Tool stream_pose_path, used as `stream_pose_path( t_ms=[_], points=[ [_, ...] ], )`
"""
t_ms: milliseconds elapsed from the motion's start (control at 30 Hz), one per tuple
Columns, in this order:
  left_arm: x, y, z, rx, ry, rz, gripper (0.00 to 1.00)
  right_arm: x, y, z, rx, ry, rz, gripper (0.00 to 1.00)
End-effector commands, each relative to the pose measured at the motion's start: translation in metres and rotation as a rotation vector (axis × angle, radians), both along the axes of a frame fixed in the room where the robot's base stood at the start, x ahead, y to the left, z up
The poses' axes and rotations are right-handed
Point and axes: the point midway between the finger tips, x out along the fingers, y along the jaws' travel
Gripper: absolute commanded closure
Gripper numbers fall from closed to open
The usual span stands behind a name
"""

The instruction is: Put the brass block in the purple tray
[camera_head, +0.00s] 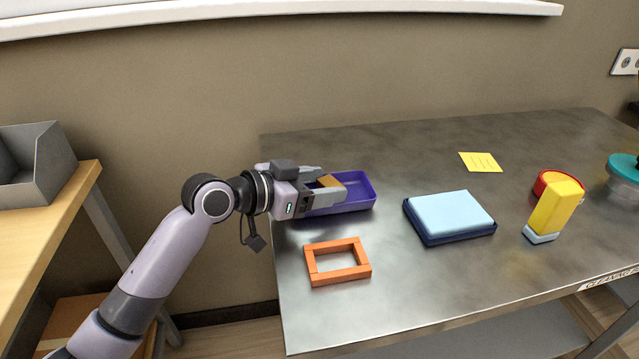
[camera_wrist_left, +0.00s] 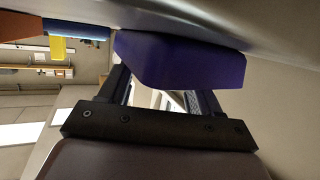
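The purple tray (camera_head: 361,190) stands at the left back of the metal table. My left gripper (camera_head: 328,184) reaches in from the left, over the tray's left part. The brass block (camera_head: 330,181) sits between its two fingers, which appear closed on its sides. I cannot tell whether the block touches the tray floor. In the left wrist view the tray's outer wall (camera_wrist_left: 180,62) covers the fingertips, and the block is hidden. My right gripper is not in view.
An orange frame (camera_head: 313,266) lies in front of the tray. To the right are a light-blue and navy box (camera_head: 450,216), a yellow upright object (camera_head: 553,210), a red round item (camera_head: 543,184) and a yellow note (camera_head: 480,162). The metal table (camera_head: 420,290) is clear at the front.

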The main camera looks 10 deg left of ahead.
Motion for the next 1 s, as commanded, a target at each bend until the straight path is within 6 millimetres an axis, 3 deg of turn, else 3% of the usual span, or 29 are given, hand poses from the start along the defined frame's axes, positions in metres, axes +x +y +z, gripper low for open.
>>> stream_pose_path(
  t_ms=[533,1000],
  points=[
    [-0.044,0.046,0.022,0.001,-0.001,0.002,0.37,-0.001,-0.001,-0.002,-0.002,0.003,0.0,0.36],
    [-0.05,0.051,0.025,-0.001,-0.001,0.0,0.37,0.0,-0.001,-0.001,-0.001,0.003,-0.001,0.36]
  ],
)
